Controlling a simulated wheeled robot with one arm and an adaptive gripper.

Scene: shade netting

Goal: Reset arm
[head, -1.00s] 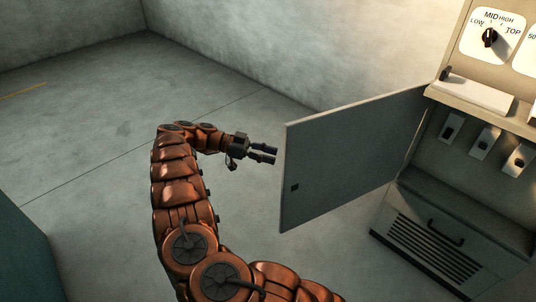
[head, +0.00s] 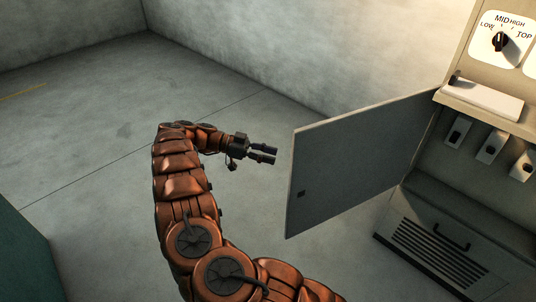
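My gripper (head: 263,154) is at the end of my copper-coloured arm, near the middle of the head view. Its two dark fingers are apart with a gap between them, and nothing shows in that gap. The fingers point right, toward the free edge of an open grey cabinet door (head: 350,165). In the picture a small gap separates the fingertips from the door edge. My arm bends up from the bottom of the view and then to the right.
The grey cabinet (head: 470,200) at the right has a dial (head: 499,41), a white ledge (head: 482,101), several switches and a lower vent panel with a handle (head: 450,238). A teal block (head: 22,255) stands at the lower left. The floor left of my arm is clear.

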